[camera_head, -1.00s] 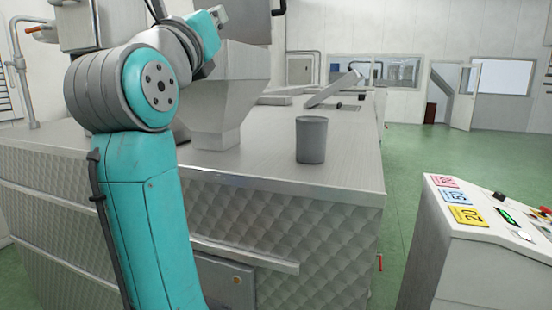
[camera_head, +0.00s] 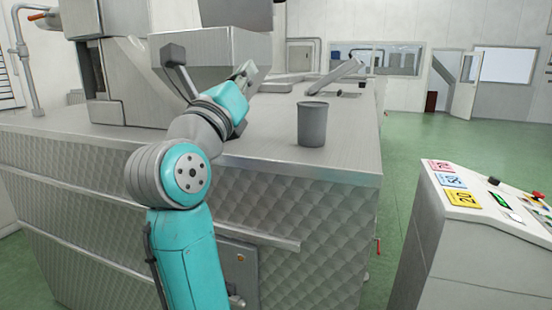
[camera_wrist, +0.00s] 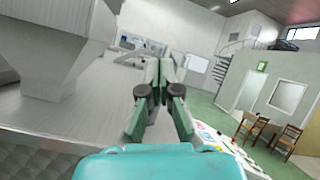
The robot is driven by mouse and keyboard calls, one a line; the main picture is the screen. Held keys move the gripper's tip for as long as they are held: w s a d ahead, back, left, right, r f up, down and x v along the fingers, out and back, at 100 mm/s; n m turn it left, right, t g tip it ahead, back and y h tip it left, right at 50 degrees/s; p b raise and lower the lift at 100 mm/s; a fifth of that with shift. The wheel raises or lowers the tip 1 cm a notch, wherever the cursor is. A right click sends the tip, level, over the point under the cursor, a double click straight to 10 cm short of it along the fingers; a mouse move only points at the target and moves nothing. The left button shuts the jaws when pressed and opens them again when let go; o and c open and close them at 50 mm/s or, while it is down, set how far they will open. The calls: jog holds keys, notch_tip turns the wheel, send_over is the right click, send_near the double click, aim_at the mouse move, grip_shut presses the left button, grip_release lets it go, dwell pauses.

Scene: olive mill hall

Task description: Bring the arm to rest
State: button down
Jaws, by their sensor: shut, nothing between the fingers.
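My gripper (camera_wrist: 160,75) is shut and empty in the wrist view, its two fingers together and pointing away over the metal machine top. In the head view my arm is bent in front of the machine, and its end with my gripper (camera_head: 246,70) reaches over the top, left of a grey cup (camera_head: 312,124). The cup stands upright on the metal machine top (camera_head: 265,158), apart from my arm. The fingertips are small in the head view.
A metal hopper (camera_head: 215,60) stands behind my arm. A control console (camera_head: 460,225) with coloured labels and buttons is at the right. Green floor (camera_head: 410,165) is free between machine and console. The wrist view shows wooden chairs (camera_wrist: 250,128) at the right.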

jog(key=s+d+f+n+t, duration=0.1)
jog(key=s+d+f+n, duration=0.4)
jog(key=f, duration=0.8)
jog(key=s+d+f+n, duration=0.45)
jog(key=d+f, duration=0.25)
jog(key=f, duration=0.6)
jog(key=s+d+f+n+t, duration=0.1)
jog(key=s+d+f+n, duration=0.5)
jog(key=f, duration=0.6)
jog(key=s+d+f+n+g+y, duration=0.2)
jog(key=s+f+n, duration=0.4)
jog(key=s, duration=0.5)
jog(key=s+d+f+n+g+y, duration=0.2)
jog(key=s+f+n, duration=0.5)
jog(key=s, duration=0.5)
jog(key=s+d+f+n+g+y, duration=0.1)
jog(key=s+f+n+g+y, duration=0.3)
jog(key=s+f+n, duration=0.3)
jog(key=s+f+g, duration=0.1)
jog(key=s+f, duration=0.1)
jog(key=s, duration=0.2)
jog(key=shift+s+d+f, duration=0.15)
jog(key=shift+s+d, duration=0.05)
jog(key=shift+d, duration=0.2)
